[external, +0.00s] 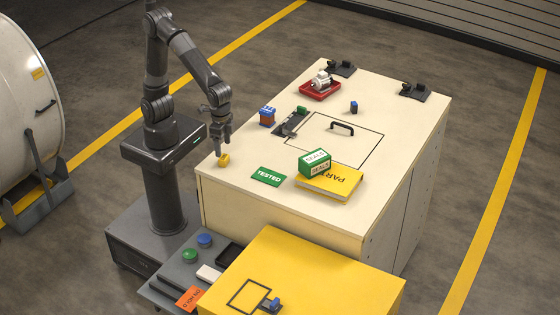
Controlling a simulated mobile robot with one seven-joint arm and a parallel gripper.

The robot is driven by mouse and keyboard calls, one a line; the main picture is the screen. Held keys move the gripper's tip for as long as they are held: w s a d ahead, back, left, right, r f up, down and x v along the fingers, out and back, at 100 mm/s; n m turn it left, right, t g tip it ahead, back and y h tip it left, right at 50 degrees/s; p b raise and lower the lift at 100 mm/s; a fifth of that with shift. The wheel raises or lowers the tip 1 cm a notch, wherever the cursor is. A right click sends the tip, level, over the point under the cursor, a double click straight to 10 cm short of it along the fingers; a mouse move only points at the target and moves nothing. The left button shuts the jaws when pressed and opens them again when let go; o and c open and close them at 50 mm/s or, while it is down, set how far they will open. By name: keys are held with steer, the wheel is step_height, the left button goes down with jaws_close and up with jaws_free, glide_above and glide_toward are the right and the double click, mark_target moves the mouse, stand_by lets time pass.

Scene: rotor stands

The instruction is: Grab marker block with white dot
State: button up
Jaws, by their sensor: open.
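A small yellow block (223,160) lies near the left edge of the cream bench top (232,181). My gripper (221,149) points down just above this block, open, with its fingers close to the block's top. I cannot tell whether the fingers are around it or only over it. A small dark blue block (354,107) stands toward the back of the bench. A small green block (302,111) is by the dark recess left of the hatch. No white dot can be made out on any block at this size.
A red tray (319,91) holds a white part. A blue and orange block (267,117) stands right of my gripper. A green box (314,162) sits on a yellow box (330,184), beside a green TESTED card (269,177). A hatch handle (342,127) rises mid-bench.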

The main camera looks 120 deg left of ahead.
mark_target(224, 157)
steer(key=f, duration=0.6)
steer(key=shift+s+a+f, duration=0.25)
steer(key=shift+a, duration=0.05)
steer(key=c, duration=1.1)
